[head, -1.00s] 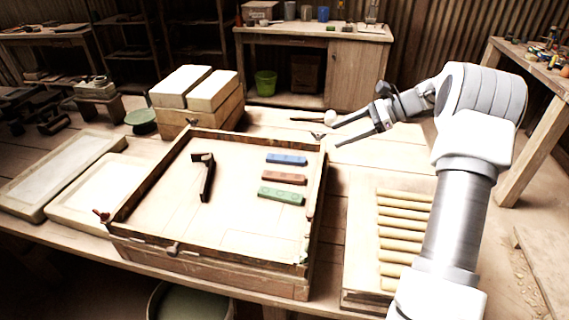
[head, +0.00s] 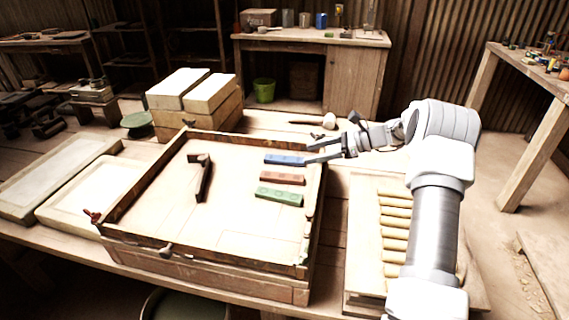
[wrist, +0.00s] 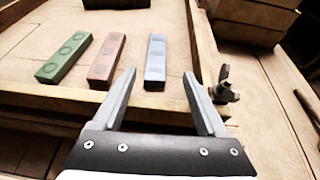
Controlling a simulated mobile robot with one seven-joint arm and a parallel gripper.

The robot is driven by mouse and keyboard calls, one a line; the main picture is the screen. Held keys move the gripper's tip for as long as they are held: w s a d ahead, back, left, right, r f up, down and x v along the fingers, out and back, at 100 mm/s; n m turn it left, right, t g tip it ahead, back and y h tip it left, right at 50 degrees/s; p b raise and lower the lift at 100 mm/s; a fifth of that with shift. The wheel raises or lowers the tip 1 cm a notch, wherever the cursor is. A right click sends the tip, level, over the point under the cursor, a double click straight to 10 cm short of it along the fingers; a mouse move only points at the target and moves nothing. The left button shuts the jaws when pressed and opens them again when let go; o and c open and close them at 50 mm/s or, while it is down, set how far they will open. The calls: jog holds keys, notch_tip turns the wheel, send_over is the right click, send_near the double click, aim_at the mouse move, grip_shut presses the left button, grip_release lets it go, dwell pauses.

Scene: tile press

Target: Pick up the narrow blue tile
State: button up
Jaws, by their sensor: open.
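The narrow blue tile (head: 285,159) lies flat in the wooden tray (head: 135,243), at the far end of a row of three tiles. It also shows in the wrist view (wrist: 155,62), ahead of my gripper and roughly between the lines of its fingers. My gripper (head: 308,155) is open and empty at the tray's right rim, its fingertips close to the tile's right end. In the wrist view my gripper (wrist: 158,90) has its two fingers spread apart. Whether the fingers touch the tile cannot be told.
A red-brown tile (head: 283,179) and a green tile (head: 279,196) lie nearer in the row. A dark angled bar (head: 203,178) lies left of them. A wing nut (wrist: 223,85) stands right of my right finger. Cream rods (head: 395,222) lie right of the tray.

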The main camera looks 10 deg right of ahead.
aim_at(290, 159)
jog(key=shift+s+b+x, duration=0.1)
jog(key=shift+b+x, duration=0.3)
jog(key=shift+x, duration=1.05)
jog(key=shift+s+b+x, duration=0.15)
jog(key=shift+b+x, duration=0.2)
jog(key=shift+x, duration=1.15)
jog(key=shift+a+r, duration=0.15)
grip_shut()
